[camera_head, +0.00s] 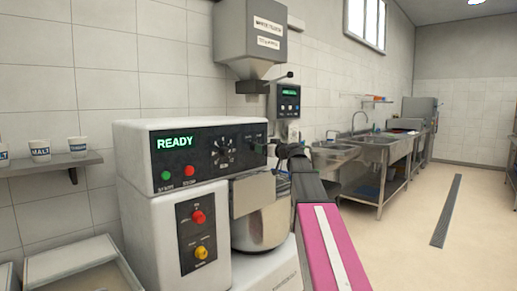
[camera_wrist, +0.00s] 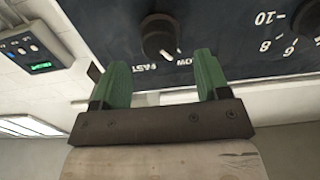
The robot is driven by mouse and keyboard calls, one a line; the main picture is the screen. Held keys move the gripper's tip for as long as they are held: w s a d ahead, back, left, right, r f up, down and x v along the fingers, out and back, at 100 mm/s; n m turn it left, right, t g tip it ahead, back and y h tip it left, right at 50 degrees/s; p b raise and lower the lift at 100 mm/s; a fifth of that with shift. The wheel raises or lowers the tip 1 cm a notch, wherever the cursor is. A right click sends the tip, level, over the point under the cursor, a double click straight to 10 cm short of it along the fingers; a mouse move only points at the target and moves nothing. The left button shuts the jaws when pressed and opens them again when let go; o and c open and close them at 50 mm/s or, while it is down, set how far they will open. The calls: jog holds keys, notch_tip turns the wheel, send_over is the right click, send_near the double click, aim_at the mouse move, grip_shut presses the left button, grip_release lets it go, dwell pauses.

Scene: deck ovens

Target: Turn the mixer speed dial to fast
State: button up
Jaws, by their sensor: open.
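The mixer speed dial (camera_wrist: 158,38) is a dark round knob on the black panel in the wrist view. The words FAST and SLOW are printed beside it. Its pale pointer mark faces the lettering, and I cannot tell exactly which word it points to. My gripper (camera_wrist: 160,61) is open, with its two green fingers apart and nothing between them. The fingertips are close to the dial, one to either side of it in the picture. In the head view my gripper (camera_head: 283,150) is at the right end of the mixer's panel (camera_head: 200,150), and the speed dial cannot be made out there.
A larger numbered dial (camera_head: 222,150) sits left of my gripper. The panel also has a green READY display (camera_head: 175,142), with green and red buttons below. A steel bowl (camera_head: 262,222) is under the mixer head. A hopper (camera_head: 250,40) and a wall control box (camera_head: 287,100) are behind.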

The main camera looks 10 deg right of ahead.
jog(key=shift+x, duration=2.1)
jog(key=c, duration=0.9)
jog(key=shift+m, duration=0.4)
jog(key=m, duration=0.6)
jog(key=shift+d, duration=0.1)
jog(key=m, duration=0.7)
jog(key=shift+w+d+f, duration=0.1)
jog(key=shift+f, duration=0.05)
